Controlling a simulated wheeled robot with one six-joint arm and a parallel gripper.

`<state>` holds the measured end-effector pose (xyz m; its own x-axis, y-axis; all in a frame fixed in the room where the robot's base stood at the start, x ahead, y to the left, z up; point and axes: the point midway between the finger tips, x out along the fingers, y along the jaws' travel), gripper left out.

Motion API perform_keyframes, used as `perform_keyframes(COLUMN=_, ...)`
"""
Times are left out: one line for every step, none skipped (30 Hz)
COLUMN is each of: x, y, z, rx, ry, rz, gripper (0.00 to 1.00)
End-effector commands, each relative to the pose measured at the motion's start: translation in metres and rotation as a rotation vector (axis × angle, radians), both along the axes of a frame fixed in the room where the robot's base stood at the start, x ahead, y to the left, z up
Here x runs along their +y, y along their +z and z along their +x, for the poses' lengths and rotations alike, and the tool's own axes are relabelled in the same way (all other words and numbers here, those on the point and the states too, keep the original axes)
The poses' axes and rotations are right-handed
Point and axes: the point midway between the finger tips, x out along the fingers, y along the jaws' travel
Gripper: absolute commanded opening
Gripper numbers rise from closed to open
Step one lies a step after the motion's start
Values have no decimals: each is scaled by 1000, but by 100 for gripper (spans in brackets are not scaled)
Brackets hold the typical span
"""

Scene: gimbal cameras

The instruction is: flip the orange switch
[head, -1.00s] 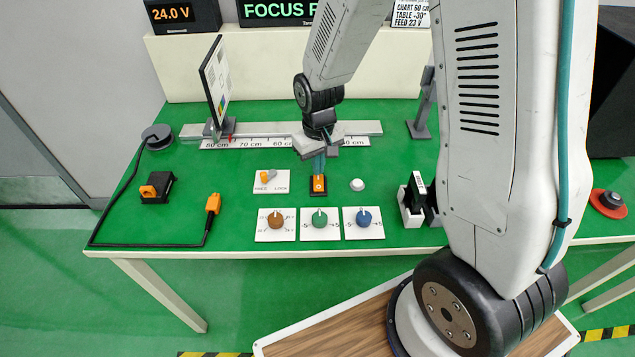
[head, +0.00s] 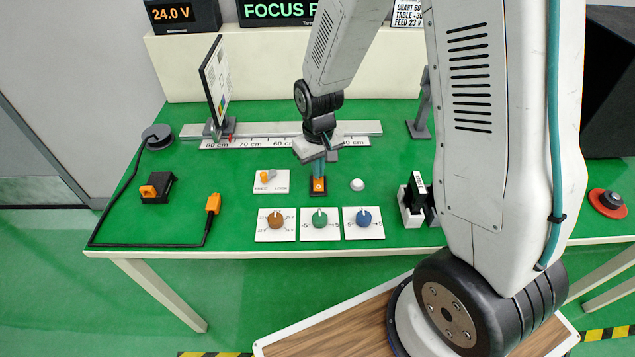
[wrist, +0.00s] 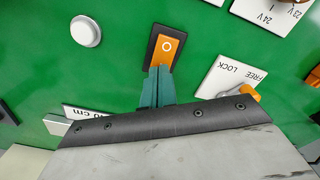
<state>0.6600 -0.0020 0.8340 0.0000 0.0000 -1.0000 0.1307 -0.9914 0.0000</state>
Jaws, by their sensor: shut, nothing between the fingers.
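The orange switch (head: 319,185) is a small rocker with a white circle mark, set in a black housing on the green bench. In the wrist view the orange switch (wrist: 168,48) shows its circle end, and its other end is close to my fingertips. My gripper (head: 319,172) points down from above, at the switch's far side. In the wrist view my gripper's (wrist: 160,72) teal fingers are together with nothing between them. Their tips overlap the near edge of the switch in that view; whether they touch it I cannot tell.
A FREE/LOCK lever plate (head: 272,181) lies left of the switch and a white round button (head: 357,184) right. Brown (head: 276,219), green (head: 320,218) and blue (head: 364,217) knobs stand in front. A ruled rail (head: 370,128) runs behind.

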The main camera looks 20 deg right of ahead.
Motion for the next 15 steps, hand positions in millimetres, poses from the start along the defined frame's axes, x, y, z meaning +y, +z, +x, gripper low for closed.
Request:
perform_keyframes(x=0, y=-1, z=0, rx=1, ry=0, rz=0, gripper=0)
perform_keyframes(x=0, y=-1, z=0, rx=1, ry=0, rz=0, gripper=0)
perform_keyframes(x=0, y=-2, z=0, rx=1, ry=0, rz=0, gripper=0)
perform_keyframes(x=0, y=-2, z=0, rx=1, ry=0, rz=0, gripper=0)
perform_keyframes(x=0, y=-3, z=0, rx=1, ry=0, rz=0, gripper=0)
perform_keyframes(x=0, y=-3, z=0, rx=1, ry=0, rz=0, gripper=0)
perform_keyframes(x=0, y=-4, z=0, rx=1, ry=0, rz=0, gripper=0)
perform_keyframes(x=0, y=-4, z=0, rx=1, ry=0, rz=0, gripper=0)
perform_keyframes(x=0, y=-5, z=0, rx=1, ry=0, rz=0, gripper=0)
perform_keyframes(x=0, y=-5, z=0, rx=1, ry=0, rz=0, gripper=0)
perform_keyframes(x=0, y=-6, z=0, rx=1, ry=0, rz=0, gripper=0)
perform_keyframes(x=0, y=-6, z=0, rx=1, ry=0, rz=0, gripper=0)
perform_keyframes(x=0, y=-7, z=0, rx=1, ry=0, rz=0, gripper=0)
perform_keyframes(x=0, y=-6, z=0, rx=0, ry=0, rz=0, gripper=0)
perform_keyframes(x=0, y=-6, z=0, rx=0, ry=0, rz=0, gripper=0)
